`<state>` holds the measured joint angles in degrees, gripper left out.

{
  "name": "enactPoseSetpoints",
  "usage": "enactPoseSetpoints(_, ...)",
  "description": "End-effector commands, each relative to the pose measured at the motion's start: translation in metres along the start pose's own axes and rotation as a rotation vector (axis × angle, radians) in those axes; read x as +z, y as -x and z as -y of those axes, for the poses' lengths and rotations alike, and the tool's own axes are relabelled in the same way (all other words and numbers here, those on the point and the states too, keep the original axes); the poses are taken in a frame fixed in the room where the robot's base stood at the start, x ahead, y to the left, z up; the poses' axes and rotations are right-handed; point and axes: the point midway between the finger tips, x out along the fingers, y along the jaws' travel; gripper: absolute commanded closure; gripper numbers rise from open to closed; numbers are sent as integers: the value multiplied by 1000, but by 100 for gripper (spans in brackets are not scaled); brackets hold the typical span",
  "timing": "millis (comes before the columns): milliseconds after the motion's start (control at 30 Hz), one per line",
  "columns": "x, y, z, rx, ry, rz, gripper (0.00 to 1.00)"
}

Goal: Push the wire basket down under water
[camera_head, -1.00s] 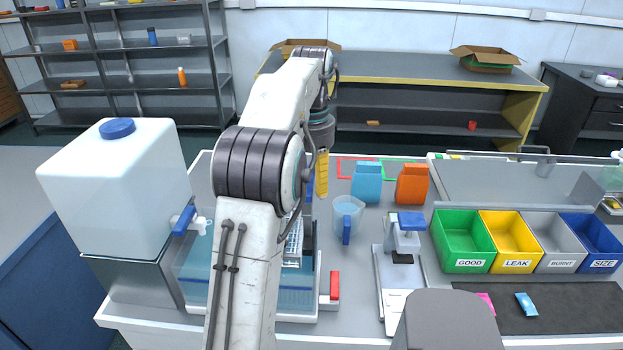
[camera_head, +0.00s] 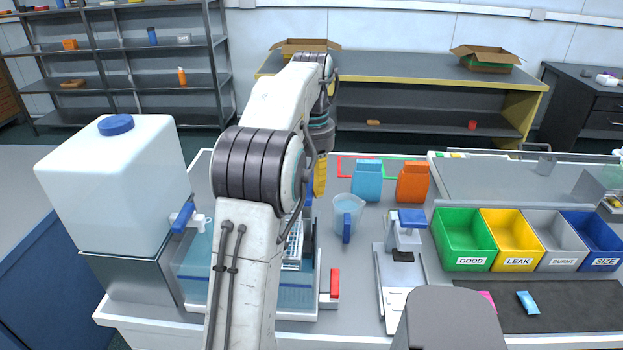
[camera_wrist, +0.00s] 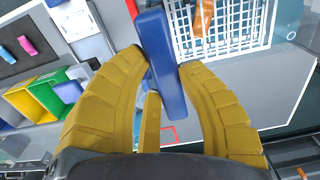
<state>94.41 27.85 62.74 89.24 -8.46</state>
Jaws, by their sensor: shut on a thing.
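The white wire basket (camera_head: 292,248) is partly hidden behind my arm in the head view, over the blue-tinted water tank (camera_head: 296,298). Its white grid (camera_wrist: 252,32) shows at the top of the wrist view, with an orange-brown item (camera_wrist: 203,20) on it. My gripper (camera_wrist: 163,62) has its yellow fingers shut on a blue handle (camera_wrist: 160,40) beside the grid. In the head view my gripper (camera_head: 320,176) is mostly hidden by the arm. I cannot tell how deep the basket sits in the water.
A white water container (camera_head: 115,185) with a blue tap stands left of the tank. A jug (camera_head: 347,213), blue pouch (camera_head: 367,182), orange pouch (camera_head: 412,184) and small press (camera_head: 402,255) stand to the right. Coloured bins (camera_head: 465,240) lie farther right.

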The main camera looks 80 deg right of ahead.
Motion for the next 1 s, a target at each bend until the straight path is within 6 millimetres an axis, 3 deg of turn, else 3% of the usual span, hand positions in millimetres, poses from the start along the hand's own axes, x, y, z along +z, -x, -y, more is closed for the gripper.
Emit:
enactPoseSetpoints(33,1,-22,0,-1,0,8,100)
enactPoseSetpoints(100,1,-39,0,-1,0,9,100)
enactPoseSetpoints(400,1,-95,0,-1,0,6,100)
enactPoseSetpoints(867,2,-105,0,-2,0,12,100)
enactPoseSetpoints(900,2,-105,0,-2,0,13,63)
enactPoseSetpoints(1000,2,-104,0,-2,0,12,54)
